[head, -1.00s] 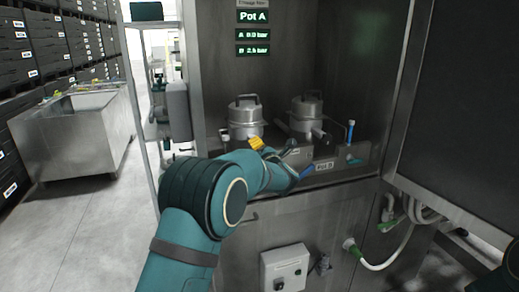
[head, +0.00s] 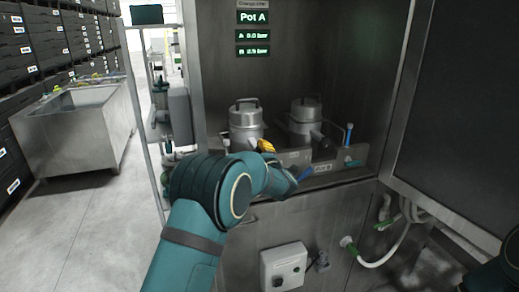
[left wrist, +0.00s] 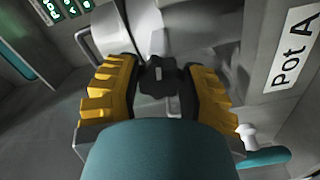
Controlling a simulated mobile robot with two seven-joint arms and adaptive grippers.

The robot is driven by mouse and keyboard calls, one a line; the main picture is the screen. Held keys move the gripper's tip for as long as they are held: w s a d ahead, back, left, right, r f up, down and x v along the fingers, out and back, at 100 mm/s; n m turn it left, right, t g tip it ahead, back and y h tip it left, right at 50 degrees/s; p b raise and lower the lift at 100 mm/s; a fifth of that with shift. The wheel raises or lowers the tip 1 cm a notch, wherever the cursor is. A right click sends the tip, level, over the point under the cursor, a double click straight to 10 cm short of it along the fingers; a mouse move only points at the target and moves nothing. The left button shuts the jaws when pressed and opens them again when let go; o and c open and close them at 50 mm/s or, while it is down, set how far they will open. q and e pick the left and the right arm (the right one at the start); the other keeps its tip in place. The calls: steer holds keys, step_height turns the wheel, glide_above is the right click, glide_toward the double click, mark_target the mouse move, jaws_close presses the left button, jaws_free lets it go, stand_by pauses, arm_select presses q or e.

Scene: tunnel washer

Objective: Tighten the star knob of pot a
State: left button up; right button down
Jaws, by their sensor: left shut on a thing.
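Pot A (head: 246,121) is the left of two lidded steel pots in the cabinet. My left gripper (head: 266,147) is at its lower front, with a yellow finger showing beside my teal wrist. In the left wrist view the black star knob (left wrist: 159,76) sits between the two yellow-and-black fingers of my left gripper (left wrist: 162,88), which is shut on it. The knob is hidden behind my wrist and finger in the head view. A "Pot A" label (left wrist: 295,52) is at the right of the wrist view. My right gripper is out of view.
The second pot (head: 306,118) stands close on the right. A blue-topped valve (head: 348,135) is at the ledge's right end. The open cabinet door (head: 457,105) bounds the right side. A control box (head: 284,268) is below. A steel tub (head: 75,128) stands at left.

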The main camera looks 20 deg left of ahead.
arm_select(q)
steer(key=m+p, duration=0.1)
steer(key=m, duration=0.1)
steer(key=m+p, duration=0.2)
steer(key=m, duration=0.1)
steer(key=shift+r+m, duration=0.2)
steer(key=shift+m, duration=0.1)
steer(key=m+p, duration=0.3)
steer(key=m, duration=0.1)
steer(key=shift+m, duration=0.3)
steer(key=m+p, duration=0.3)
steer(key=m, duration=0.2)
steer(key=shift+f, duration=0.15)
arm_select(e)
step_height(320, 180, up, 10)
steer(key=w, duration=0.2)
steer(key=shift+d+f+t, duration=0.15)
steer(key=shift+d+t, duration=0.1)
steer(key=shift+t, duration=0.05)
arm_select(q)
steer(key=shift+m, duration=0.3)
steer(key=o, duration=0.9)
steer(key=shift+o, duration=0.2)
